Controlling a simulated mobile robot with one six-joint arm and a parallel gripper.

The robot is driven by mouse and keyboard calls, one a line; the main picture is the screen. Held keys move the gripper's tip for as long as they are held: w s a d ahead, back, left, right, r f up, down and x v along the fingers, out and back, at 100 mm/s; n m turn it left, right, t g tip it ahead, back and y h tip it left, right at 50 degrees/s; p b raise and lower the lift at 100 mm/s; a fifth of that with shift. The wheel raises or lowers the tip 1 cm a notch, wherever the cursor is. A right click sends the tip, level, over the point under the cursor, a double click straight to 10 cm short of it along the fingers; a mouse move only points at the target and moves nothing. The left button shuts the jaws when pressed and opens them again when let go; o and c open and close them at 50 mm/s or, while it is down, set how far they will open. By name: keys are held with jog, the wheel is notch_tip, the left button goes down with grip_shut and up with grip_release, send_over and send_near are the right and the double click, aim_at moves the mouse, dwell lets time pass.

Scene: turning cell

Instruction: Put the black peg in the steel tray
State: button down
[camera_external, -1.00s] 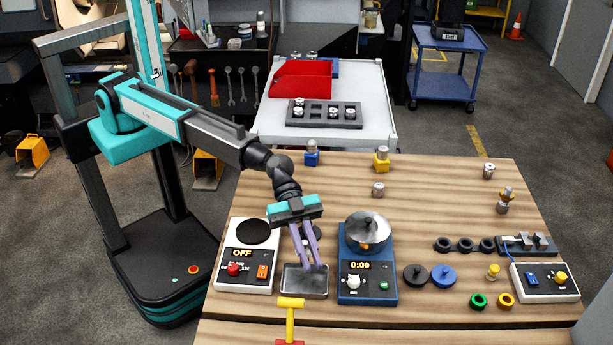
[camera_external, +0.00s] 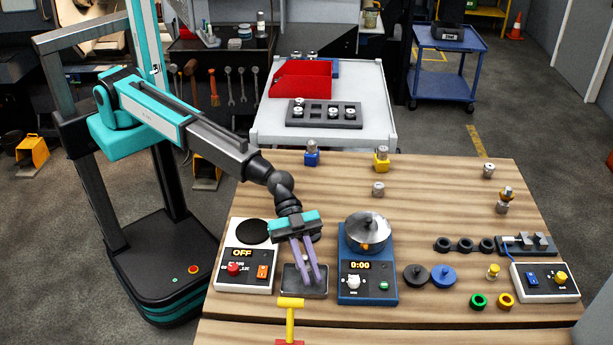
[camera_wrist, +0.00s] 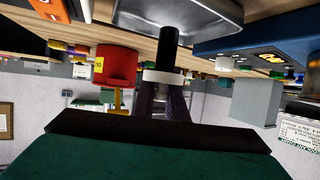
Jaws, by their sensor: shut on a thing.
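The steel tray (camera_external: 290,287) lies on the wooden bench between the white device and the blue scale. It also shows at the top of the wrist view (camera_wrist: 205,14). My gripper (camera_external: 308,282) points down over the tray with its purple fingers. In the wrist view my gripper (camera_wrist: 164,82) is shut on the black peg (camera_wrist: 168,46), which has a pale band by the fingertips. The peg's far end overlaps the tray in that view; I cannot tell whether it touches. The peg is hard to make out in the external view.
The white device (camera_external: 243,278) is left of the tray, and the blue scale (camera_external: 368,287) with a metal pot (camera_external: 366,228) is close on its right. A yellow hammer-shaped tool (camera_external: 291,312) stands just in front. Black (camera_external: 415,275) and blue (camera_external: 444,275) discs lie farther right.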

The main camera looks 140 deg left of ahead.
jog(key=shift+f, duration=0.95)
jog(key=shift+f, duration=0.15)
jog(key=c, duration=1.8)
grip_release()
jog(key=shift+o, duration=0.2)
jog(key=shift+r+p, duration=0.25)
jog(key=shift+p, duration=0.1)
jog(key=shift+s+a+b, duration=0.1)
jog(key=shift+s+b, duration=0.2)
jog(key=b+v, duration=0.3)
jog(key=v, duration=0.8)
jog(key=shift+b, duration=0.4)
jog(key=shift+s+a, duration=0.1)
